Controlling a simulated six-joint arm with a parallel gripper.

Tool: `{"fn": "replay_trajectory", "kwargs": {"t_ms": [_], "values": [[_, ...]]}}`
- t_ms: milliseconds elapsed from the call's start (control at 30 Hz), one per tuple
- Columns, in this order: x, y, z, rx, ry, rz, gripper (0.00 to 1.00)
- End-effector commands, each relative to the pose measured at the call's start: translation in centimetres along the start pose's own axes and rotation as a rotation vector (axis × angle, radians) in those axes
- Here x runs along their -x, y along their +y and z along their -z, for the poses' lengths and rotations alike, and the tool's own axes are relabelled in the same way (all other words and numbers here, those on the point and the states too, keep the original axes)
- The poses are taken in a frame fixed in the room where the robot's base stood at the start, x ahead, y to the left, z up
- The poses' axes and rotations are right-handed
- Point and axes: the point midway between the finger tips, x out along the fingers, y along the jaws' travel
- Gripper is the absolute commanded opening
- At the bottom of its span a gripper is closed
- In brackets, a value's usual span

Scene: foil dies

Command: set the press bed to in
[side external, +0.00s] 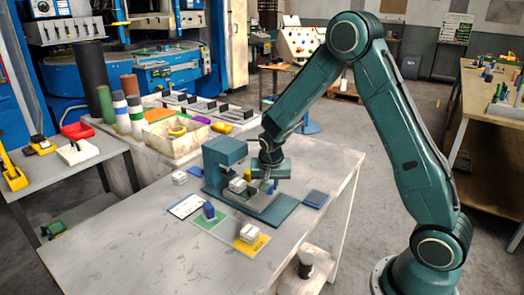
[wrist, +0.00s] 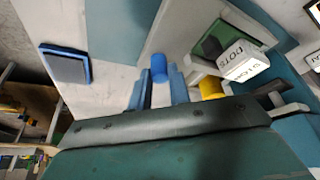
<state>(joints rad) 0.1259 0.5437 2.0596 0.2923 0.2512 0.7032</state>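The teal press (side external: 222,165) stands on the white table in the side external view. Its bed area holds white blocks; a white lettered block (wrist: 242,62) sits over a dark green plate (wrist: 218,38) in the wrist view. A blue cylinder like a knob (wrist: 159,67) stands at my fingertips. My gripper (wrist: 160,88) has its two fingers apart, one on each side of the knob's line; I cannot tell whether they touch it. In the side external view my gripper (side external: 270,184) is low over the right part of the press base (side external: 278,211).
A yellow cylinder (wrist: 211,88) is close to the right of my fingers. A dark blue pad (side external: 315,198) lies right of the press. Green (side external: 209,218) and yellow (side external: 248,245) mats with small blocks lie in front. A beige bin (side external: 178,137) stands behind. The table's front left is clear.

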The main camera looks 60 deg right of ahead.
Motion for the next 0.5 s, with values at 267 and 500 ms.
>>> {"fn": "replay_trajectory", "kwargs": {"t_ms": [267,500], "values": [[-0.3,-1.2,0.8,0.000,0.001,0.001,0.00],[-0.8,-3.1,2.1,0.001,0.001,0.001,0.00]]}}
